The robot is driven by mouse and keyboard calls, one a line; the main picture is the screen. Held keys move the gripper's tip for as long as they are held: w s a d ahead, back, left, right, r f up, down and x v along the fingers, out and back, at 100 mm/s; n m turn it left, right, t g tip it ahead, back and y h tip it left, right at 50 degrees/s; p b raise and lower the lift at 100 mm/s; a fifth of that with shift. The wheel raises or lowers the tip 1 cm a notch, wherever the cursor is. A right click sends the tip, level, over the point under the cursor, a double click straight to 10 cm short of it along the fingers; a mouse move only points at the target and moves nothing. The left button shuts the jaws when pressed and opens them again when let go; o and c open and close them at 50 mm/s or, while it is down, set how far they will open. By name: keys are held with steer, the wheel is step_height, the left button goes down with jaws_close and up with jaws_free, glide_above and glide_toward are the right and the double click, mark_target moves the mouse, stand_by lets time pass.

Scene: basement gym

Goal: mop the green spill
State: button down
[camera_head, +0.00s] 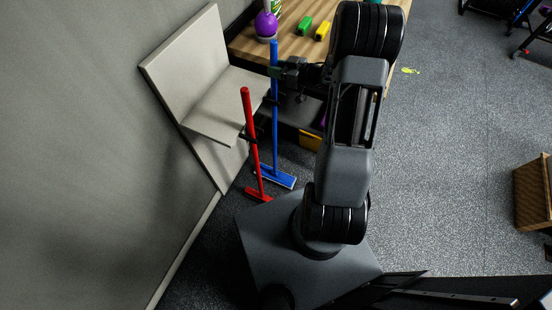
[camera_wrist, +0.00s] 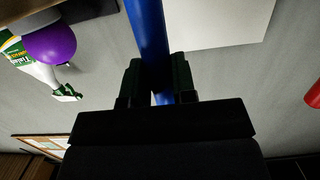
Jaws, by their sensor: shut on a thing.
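The blue mop (camera_head: 274,125) stands nearly upright, its flat head low by the floor near the wall. My gripper (camera_head: 275,71) is shut on the upper part of its handle. In the wrist view the blue handle (camera_wrist: 148,30) runs between my gripper's two fingers (camera_wrist: 158,82). A small yellow-green patch, apparently the green spill (camera_head: 410,70), lies on the grey speckled floor to the right of the table. My arm stands between the mop and that patch in the head view.
A red-handled tool (camera_head: 253,140) stands left of the mop, close to it. A wooden table (camera_head: 243,46) holds a purple ball (camera_head: 266,24) and small green and yellow items. A pale panel seat (camera_head: 215,105) is by the wall. A brown box (camera_head: 533,193) is far right; floor between is clear.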

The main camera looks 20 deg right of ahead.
steer(key=f+p+v, duration=0.2)
steer(key=v, duration=1.1)
steer(key=shift+s+d, duration=0.4)
steer(key=shift+s, duration=0.05)
stand_by(0.6)
stand_by(0.6)
